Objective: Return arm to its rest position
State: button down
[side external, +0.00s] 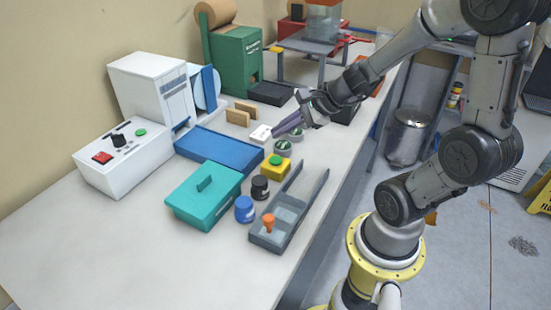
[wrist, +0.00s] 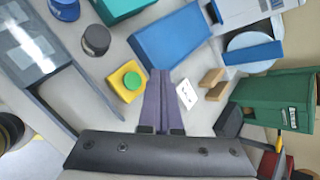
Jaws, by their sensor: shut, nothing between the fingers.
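My gripper (side external: 277,133) is in the air over the middle of the workbench (side external: 120,235) in the side view. Its two purple fingers lie together, with nothing between them. In the wrist view the gripper (wrist: 160,74) points at the bench, with the fingertips close to a yellow box with a green button (wrist: 127,83). A small white block (wrist: 187,95) shows right beside the fingers. My arm reaches in from the right. The height of the fingers above the bench is hard to tell.
A grey tray (side external: 262,237) holding an orange piece, black jar (side external: 260,187), blue jar (side external: 244,209) and teal box (side external: 190,214) stand in front. A blue tray (side external: 215,148), white machine (side external: 150,88) and green machine (side external: 236,58) stand behind. The bench's front left is bare.

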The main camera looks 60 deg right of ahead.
jog(key=s+a+r+n+g+y, duration=0.1)
jog(key=s+a+r+n, duration=0.1)
jog(key=a+r+n, duration=0.35)
jog(key=s+a+r+n+y, duration=0.1)
jog(key=s+a+r+n, duration=0.15)
jog(key=a+n, duration=0.5)
jog(key=s+d+f+n+g+h, duration=0.1)
jog(key=s+d+n+h, duration=0.3)
jog(key=s+n, duration=0.5)
jog(key=d+n+g, duration=0.1)
jog(key=n, duration=0.1)
jog(key=shift+s+n, duration=0.25)
jog(key=shift+n, duration=0.05)
